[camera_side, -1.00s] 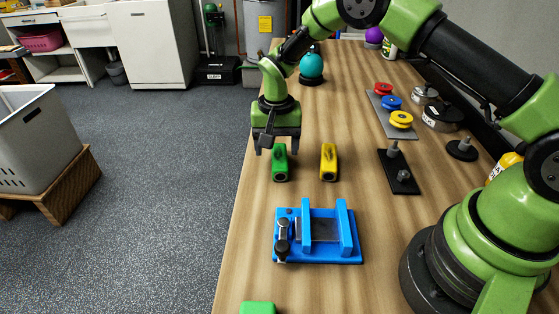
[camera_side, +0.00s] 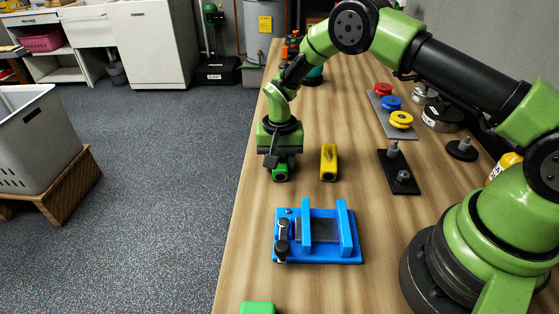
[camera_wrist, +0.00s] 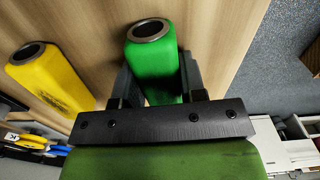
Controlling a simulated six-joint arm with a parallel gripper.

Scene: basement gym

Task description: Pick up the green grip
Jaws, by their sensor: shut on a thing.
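The green grip (camera_side: 281,174) is a green block with a round metal-rimmed hole in its end, on the wooden table. It also shows in the wrist view (camera_wrist: 152,55), between the two dark fingers. My gripper (camera_side: 279,162) is over it and shut on it, one finger on each side. The gripper hides most of the grip's far part in the side view. I cannot see a gap between the grip and the table.
A yellow grip (camera_side: 328,162) lies just right of the green one. A blue fixture (camera_side: 352,255) stands nearer the camera. A black plate with posts (camera_side: 400,178) and a grey strip with coloured discs (camera_side: 391,111) are to the right. The table's left edge is close to my gripper.

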